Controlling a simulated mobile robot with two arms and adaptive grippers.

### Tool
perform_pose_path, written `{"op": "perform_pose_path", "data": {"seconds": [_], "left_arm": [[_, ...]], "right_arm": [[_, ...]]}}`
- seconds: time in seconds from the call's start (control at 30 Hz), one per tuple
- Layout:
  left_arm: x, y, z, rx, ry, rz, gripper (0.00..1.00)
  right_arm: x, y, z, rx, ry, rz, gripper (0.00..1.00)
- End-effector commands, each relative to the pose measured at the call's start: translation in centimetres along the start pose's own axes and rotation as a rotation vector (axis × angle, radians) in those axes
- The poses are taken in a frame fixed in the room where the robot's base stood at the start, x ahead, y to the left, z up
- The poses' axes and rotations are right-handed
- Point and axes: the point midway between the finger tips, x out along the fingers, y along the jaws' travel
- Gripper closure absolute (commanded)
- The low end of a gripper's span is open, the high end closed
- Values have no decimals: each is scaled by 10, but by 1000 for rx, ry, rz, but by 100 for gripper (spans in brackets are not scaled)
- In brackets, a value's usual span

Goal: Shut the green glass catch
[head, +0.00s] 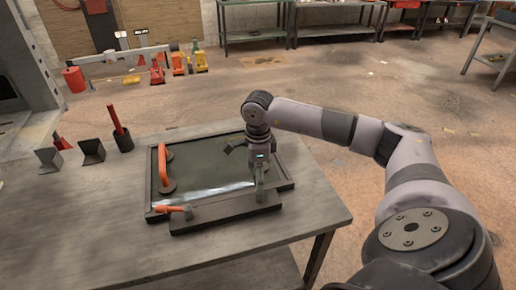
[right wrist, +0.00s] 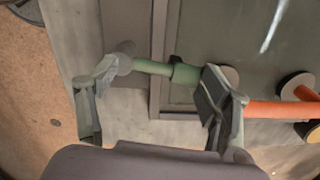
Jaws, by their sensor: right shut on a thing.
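The green glass catch (right wrist: 155,67) shows in the right wrist view as a green bar with a thicker green collar, beside the corner of the dark frame. My right gripper (right wrist: 158,77) is shut on it, with one finger near each end of the bar. In the head view my right gripper (head: 258,178) reaches down at the right side of the dark frame (head: 225,210) on the bench. The glass pane (head: 210,165) lies flat in the frame. The gripper and arm hide most of the green catch there. My left gripper is not in view.
An orange catch (head: 172,208) sits at the frame's front left. A dark cup with a red stick (head: 121,135) and grey angled blocks (head: 92,152) stand at the bench's left. The front of the bench is clear.

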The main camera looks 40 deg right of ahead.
Motion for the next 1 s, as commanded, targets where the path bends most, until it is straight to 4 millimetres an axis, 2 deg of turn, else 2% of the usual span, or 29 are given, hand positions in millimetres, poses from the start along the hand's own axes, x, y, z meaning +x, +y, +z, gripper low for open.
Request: {"op": "perform_pose_path", "data": {"seconds": [0.03, 0.13, 0.17, 0.2, 0.5, 0.87, 1.0], "left_arm": [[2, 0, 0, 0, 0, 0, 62], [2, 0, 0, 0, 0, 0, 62], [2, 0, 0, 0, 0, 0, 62], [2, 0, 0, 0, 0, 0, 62], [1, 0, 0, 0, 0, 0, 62], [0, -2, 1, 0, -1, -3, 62], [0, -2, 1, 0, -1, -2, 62]], "right_arm": [[12, 9, 1, -18, 9, 24, 78], [12, 9, 2, -18, 8, 24, 78], [12, 9, 2, -18, 8, 24, 26], [12, 9, 2, -18, 9, 24, 23], [8, 6, 0, -11, 9, 17, 3], [4, 4, -1, -7, 8, 12, 3], [-11, 3, 0, -6, 6, 8, 3]]}}
